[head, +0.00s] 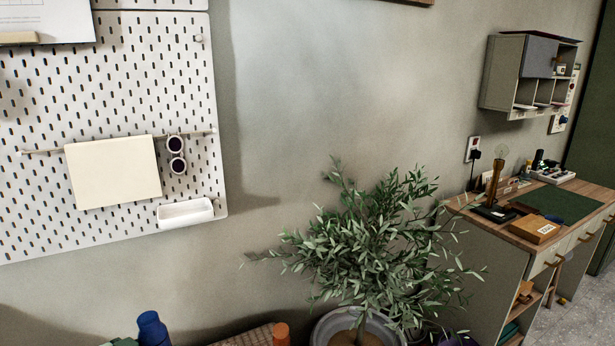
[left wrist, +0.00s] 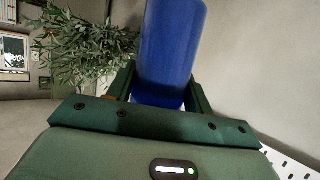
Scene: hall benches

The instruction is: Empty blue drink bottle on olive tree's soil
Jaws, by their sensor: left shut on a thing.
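The blue drink bottle (head: 152,329) shows at the bottom edge of the head view, left of the olive tree, with its top upward and its lower part cut off. In the left wrist view my left gripper (left wrist: 160,92) is shut on the blue bottle (left wrist: 170,45), its fingers on either side. The olive tree (head: 372,245) stands in a pale round pot (head: 327,322), with brown soil (head: 347,338) partly visible below the leaves. The tree also shows behind the bottle in the left wrist view (left wrist: 85,45). My right gripper is out of view.
An orange-topped object (head: 281,333) and a woven-looking surface (head: 248,336) lie between bottle and pot. A white pegboard (head: 110,110) hangs on the wall at left. A desk (head: 480,232) with small items stands right of the tree.

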